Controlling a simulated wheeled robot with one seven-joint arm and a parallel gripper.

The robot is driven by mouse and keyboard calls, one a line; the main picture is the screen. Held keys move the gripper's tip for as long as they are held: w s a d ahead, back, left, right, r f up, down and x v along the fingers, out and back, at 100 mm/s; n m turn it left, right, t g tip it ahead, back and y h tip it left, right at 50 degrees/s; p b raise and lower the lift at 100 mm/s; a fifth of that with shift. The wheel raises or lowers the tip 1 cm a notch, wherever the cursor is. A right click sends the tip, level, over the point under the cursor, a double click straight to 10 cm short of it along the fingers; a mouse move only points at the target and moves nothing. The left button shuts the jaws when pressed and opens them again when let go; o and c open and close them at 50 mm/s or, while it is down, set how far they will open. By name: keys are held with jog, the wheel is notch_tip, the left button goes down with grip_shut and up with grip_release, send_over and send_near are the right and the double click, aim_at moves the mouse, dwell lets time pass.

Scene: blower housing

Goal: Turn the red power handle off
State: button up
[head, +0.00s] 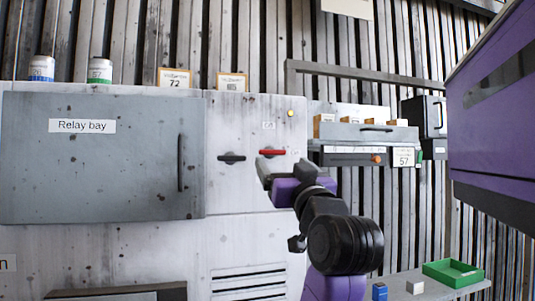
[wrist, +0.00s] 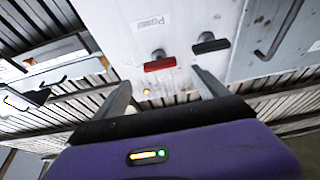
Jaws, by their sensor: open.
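The red power handle (head: 272,152) lies horizontal on the grey cabinet front in the head view, below a small label. In the wrist view the red handle (wrist: 160,64) shows ahead of and between my finger directions, with a "Power" label beside it. My gripper (head: 266,169) is just below the red handle in the head view. In the wrist view my gripper (wrist: 163,84) has its two fingers spread wide with nothing between them. The fingers look apart from the handle; the exact distance is hard to tell.
A black handle (head: 232,158) sits left of the red one; the wrist view shows it too (wrist: 211,44). A yellow lamp (head: 290,113) is above right. The relay bay door (head: 100,165) is at left. A grey drawer unit (head: 365,133) is right, and a green tray (head: 453,273) lower right.

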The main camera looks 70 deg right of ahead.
aim_at(274, 153)
jog(key=p+x, duration=0.1)
jog(key=x, duration=0.6)
jog(key=shift+w+r+p, duration=0.15)
jog(key=shift+w+p, duration=0.05)
jog(key=shift+p, duration=0.2)
jog(key=shift+c, duration=0.4)
jog(key=c, duration=1.3)
jog(key=shift+d, duration=0.1)
